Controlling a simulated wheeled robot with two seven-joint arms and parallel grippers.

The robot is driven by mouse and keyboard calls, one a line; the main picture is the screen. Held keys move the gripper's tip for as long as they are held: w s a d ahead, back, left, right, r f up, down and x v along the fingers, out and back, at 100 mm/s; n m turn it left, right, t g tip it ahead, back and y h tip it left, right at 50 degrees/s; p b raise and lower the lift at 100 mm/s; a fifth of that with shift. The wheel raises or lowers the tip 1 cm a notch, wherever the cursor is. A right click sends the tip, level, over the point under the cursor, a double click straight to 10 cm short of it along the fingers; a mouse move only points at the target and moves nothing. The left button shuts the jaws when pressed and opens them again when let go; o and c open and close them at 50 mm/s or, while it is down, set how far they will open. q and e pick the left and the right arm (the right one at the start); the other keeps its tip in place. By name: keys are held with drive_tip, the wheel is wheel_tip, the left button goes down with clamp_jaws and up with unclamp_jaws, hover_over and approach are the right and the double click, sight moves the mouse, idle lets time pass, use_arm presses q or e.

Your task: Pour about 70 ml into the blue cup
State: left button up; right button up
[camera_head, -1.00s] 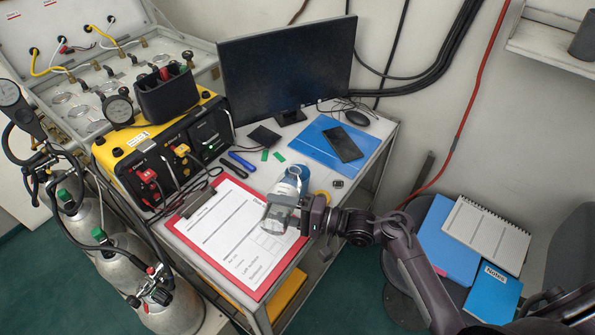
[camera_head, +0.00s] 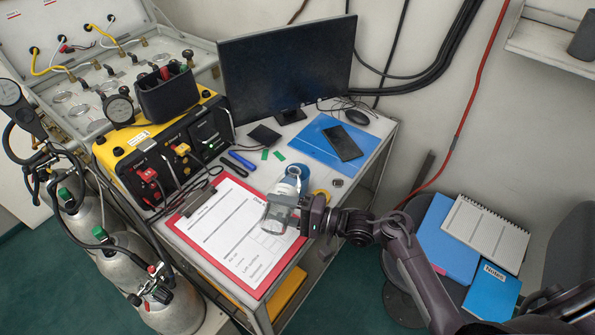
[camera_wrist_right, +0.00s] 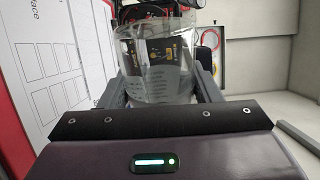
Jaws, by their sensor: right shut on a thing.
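My right gripper (camera_head: 304,214) is shut on a clear beaker (camera_head: 277,217) above the near part of the desk, by the clipboard. In the right wrist view the clear beaker (camera_wrist_right: 160,62) sits between the two fingers, its wide rim toward the top and faint markings on its wall. I cannot tell how much liquid is in it or whether it is tilted. No stream of liquid is visible. My left gripper is not in view.
A red clipboard (camera_head: 222,246) with a paper form lies under and left of the beaker. A blue folder (camera_head: 317,150) with a black phone (camera_head: 343,143) lies behind the cup. A monitor (camera_head: 285,72) and a yellow air panel (camera_head: 140,145) stand behind and left.

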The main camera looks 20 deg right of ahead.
drive_tip(key=shift+w+r+m+p, duration=0.15)
drive_tip(key=shift+m+p, duration=0.15)
drive_tip(key=shift+p, duration=0.25)
idle(1.3)
drive_tip(key=f+b, duration=0.1)
drive_tip(key=b, duration=0.1)
drive_tip(key=f+n+b, duration=0.1)
drive_tip(key=b, duration=0.1)
drive_tip(key=n+b, duration=0.1)
drive_tip(key=b, duration=0.1)
drive_tip(key=shift+s+f, duration=0.25)
drive_tip(key=shift+f, duration=0.15)
drive_tip(key=shift+r+n, duration=0.15)
drive_tip(key=shift+n, duration=0.15)
drive_tip(key=shift+w+r, duration=0.1)
drive_tip(key=f+n+b, duration=0.1)
drive_tip(key=b, duration=0.2)
drive_tip(key=shift+a+f, duration=0.1)
drive_tip(key=shift+f, duration=0.15)
idle(0.8)
